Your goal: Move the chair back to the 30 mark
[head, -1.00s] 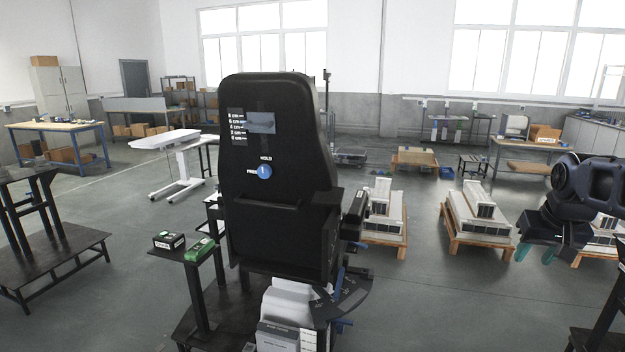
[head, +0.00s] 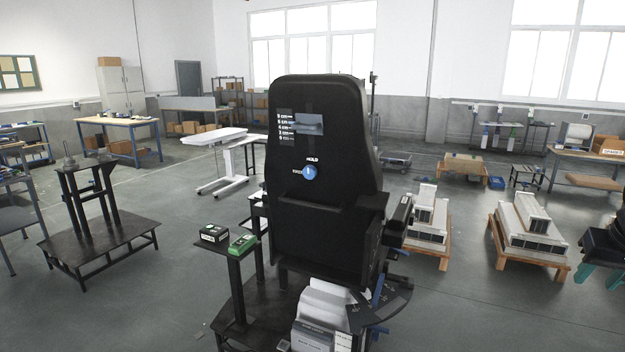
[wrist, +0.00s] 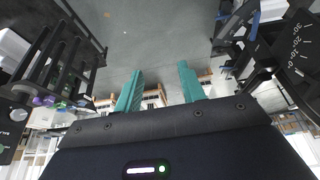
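The black chair (head: 325,225) stands upright in the middle of the head view, its back towards me. A blue knob (head: 309,173) with HOLD and FREE labels is on the backrest; its exact setting is too small to tell. A dark fan-shaped scale plate (head: 385,308) sits low on its right side. In the wrist view the scale (wrist: 297,42) shows marks 30, 20, 10 and 0; I cannot tell the chair's reading. My gripper (head: 600,276) is at the right edge of the head view, well apart from the chair. Its teal fingers (wrist: 160,88) are spread and empty.
A small stand holding a black box (head: 214,233) and a green box (head: 243,244) is left of the chair. A dark stand (head: 100,240) is further left. Pallets with grey-white blocks (head: 530,240) stand at right. Floor is open between the left stand and the chair.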

